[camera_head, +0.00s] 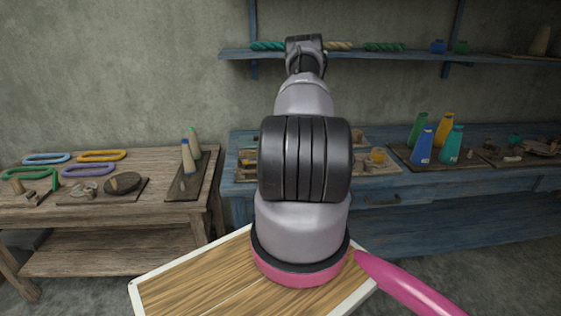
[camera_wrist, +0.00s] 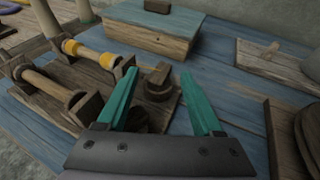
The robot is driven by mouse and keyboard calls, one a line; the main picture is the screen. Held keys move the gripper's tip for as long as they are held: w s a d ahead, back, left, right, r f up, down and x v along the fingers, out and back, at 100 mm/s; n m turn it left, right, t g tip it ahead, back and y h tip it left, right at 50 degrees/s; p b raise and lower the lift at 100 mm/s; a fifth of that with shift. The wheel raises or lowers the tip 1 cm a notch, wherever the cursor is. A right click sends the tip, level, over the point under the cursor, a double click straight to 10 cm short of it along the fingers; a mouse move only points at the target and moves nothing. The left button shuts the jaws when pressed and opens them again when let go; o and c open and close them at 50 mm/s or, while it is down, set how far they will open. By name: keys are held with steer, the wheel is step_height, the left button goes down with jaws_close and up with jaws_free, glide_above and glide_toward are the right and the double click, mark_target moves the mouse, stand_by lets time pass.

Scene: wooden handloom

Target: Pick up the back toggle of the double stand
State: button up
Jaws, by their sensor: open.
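The double stand (camera_wrist: 95,90) shows in the wrist view as a wooden base with two horizontal rods in brackets on its left part, the farther rod with yellow ends. The back toggle (camera_wrist: 159,84), a small brown wooden piece, stands on the right part of the base. It appears between the teal fingers of my gripper (camera_wrist: 158,74), which are apart with nothing held. I cannot tell how far above it the fingers are. A second wooden toggle (camera_wrist: 138,117) is nearer, partly hidden by the left finger. My arm hides the gripper in the head view.
A wooden box with a blue top (camera_wrist: 150,32) stands behind the stand on the blue table (camera_wrist: 222,80). A board with wooden pieces (camera_wrist: 275,58) lies at the right, and a dark round-edged wooden item (camera_wrist: 285,130) at the near right. Blue tabletop is clear between them.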

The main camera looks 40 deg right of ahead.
steer(key=shift+w+f, duration=0.1)
steer(key=shift+w, duration=0.2)
jaws_close()
